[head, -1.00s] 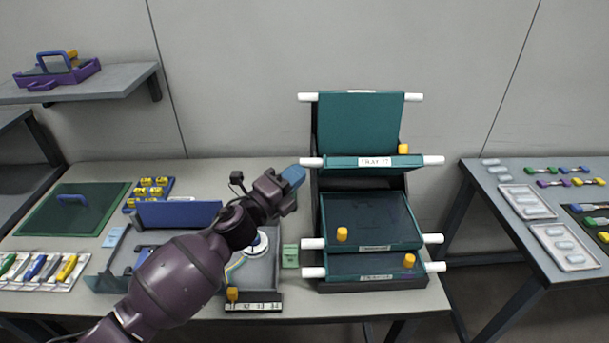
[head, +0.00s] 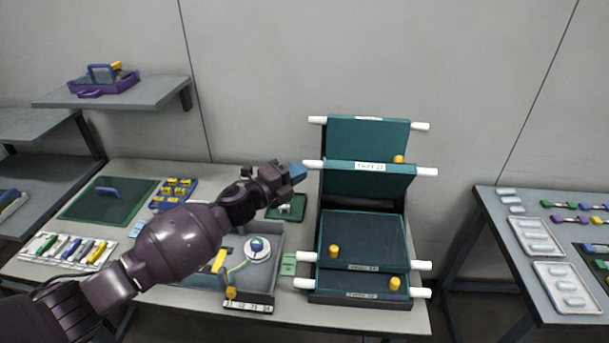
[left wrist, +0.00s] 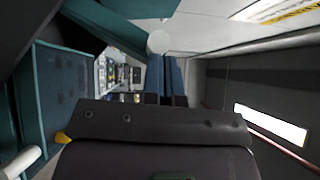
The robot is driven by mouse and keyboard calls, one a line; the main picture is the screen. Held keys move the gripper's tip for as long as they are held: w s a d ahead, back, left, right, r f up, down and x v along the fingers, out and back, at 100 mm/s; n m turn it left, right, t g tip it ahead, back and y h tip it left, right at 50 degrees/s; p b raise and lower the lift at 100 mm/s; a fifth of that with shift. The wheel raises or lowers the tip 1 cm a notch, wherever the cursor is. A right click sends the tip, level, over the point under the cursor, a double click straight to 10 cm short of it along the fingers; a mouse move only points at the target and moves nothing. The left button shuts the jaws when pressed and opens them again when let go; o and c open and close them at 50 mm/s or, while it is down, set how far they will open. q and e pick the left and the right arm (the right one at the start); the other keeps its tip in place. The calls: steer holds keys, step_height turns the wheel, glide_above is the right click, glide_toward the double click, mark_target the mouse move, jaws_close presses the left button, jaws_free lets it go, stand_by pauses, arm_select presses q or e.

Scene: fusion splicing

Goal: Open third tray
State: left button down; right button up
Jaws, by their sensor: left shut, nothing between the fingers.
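The tray rack holds a stack of green trays with white rod handles. The third tray from the bottom (head: 385,182) is tilted steeply up, its labelled edge on top. The top tray (head: 369,138) stands raised behind it. The two lower trays, the second (head: 375,232) and the bottom one (head: 360,296), lie flat. My left gripper (head: 298,172) is shut and empty, its blue fingertips by the left handle end of the third tray; I cannot tell if they touch. The left wrist view shows the fingers (left wrist: 166,80) just below a white handle end (left wrist: 158,42). My right gripper is out of view.
A grey workstation tray (head: 275,285) with a round spool (head: 257,248) lies left of the rack. A green mat (head: 110,205) and several coloured tools are further left. A side table (head: 520,275) with white blister packs stands at right, across a gap.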

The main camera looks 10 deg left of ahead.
arm_select(q)
steer(key=shift+w+r, duration=0.4)
steer(key=shift+w, duration=0.2)
steer(key=w+r+b, duration=0.2)
steer(key=w, duration=0.6)
steer(key=shift+w, duration=0.15)
steer(key=shift+a+f, duration=0.1)
steer(key=shift+a, duration=0.05)
steer(key=v, duration=1)
steer(key=shift+s+a, duration=0.15)
steer(key=shift+s, duration=0.15)
